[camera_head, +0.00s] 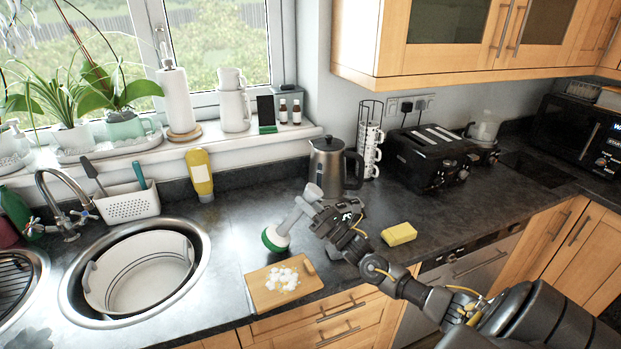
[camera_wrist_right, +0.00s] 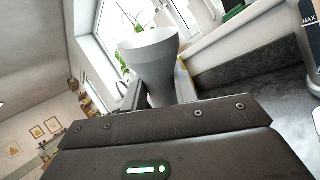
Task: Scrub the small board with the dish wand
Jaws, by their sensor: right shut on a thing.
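The small wooden board (camera_head: 259,294) lies flat on the dark counter near its front edge, with a patch of white bits (camera_head: 283,279) on top. The dish wand (camera_head: 276,238) has a grey-white handle and a round head with a green rim. My right gripper (camera_head: 318,212) is shut on the dish wand's handle, and the head hangs down just behind the board, apart from the white bits. I cannot tell whether the head touches the counter. In the right wrist view the wide grey handle end (camera_wrist_right: 150,65) stands up between the fingers. My left gripper is not in view.
A round sink (camera_head: 203,262) with a white tub (camera_head: 135,275) is left of the board. A yellow sponge (camera_head: 399,234) lies to the right. A kettle (camera_head: 328,168), a yellow bottle (camera_head: 200,175) and a black toaster (camera_head: 433,157) stand behind.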

